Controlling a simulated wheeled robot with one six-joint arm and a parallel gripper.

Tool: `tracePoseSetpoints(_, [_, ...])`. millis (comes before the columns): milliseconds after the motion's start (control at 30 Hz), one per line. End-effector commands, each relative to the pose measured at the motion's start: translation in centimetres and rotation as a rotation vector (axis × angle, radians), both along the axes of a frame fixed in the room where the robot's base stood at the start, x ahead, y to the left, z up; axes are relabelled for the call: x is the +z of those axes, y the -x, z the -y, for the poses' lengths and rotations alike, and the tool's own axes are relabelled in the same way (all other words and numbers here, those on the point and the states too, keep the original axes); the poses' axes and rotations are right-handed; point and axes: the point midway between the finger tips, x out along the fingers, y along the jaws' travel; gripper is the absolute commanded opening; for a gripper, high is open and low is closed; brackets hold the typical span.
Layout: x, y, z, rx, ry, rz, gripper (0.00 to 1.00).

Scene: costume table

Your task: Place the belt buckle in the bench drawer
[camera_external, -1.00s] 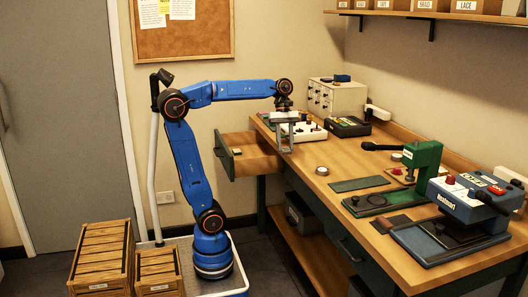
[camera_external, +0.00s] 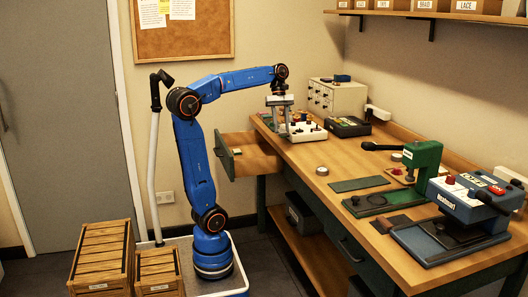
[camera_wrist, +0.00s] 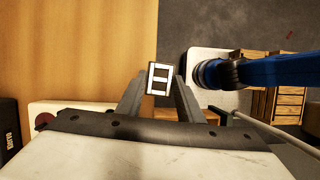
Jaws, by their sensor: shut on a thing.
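The belt buckle (camera_wrist: 159,78) is a small pale rectangular frame with a crossbar. In the wrist view it sits between my fingertips. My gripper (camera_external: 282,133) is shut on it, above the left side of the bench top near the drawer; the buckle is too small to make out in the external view. The bench drawer (camera_external: 222,155) is pulled open on the left end of the bench, with a dark green front and wooden inside.
A white box with coloured knobs (camera_external: 308,133) stands close behind my gripper. A black device (camera_external: 348,127) and a small drawer cabinet (camera_external: 338,98) stand farther back. A green press (camera_external: 421,160) and a blue machine (camera_external: 470,198) occupy the right side. A round tin (camera_external: 322,171) lies mid-bench.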

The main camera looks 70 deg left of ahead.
Motion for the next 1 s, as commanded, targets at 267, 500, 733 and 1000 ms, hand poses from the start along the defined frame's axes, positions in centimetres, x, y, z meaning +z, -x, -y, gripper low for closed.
tracePoseSetpoints(267, [0.0, 0.4, -7.1, 0.024, -0.007, -0.002, 0.08])
tracePoseSetpoints(500, [0.0, 1.8, -12.9, 0.04, -0.009, -0.004, 0.08])
tracePoseSetpoints(733, [0.0, 3.9, -18.4, 0.056, -0.005, -0.007, 0.08])
tracePoseSetpoints(1000, [0.0, 7.5, -24.4, 0.075, 0.005, -0.009, 0.08])
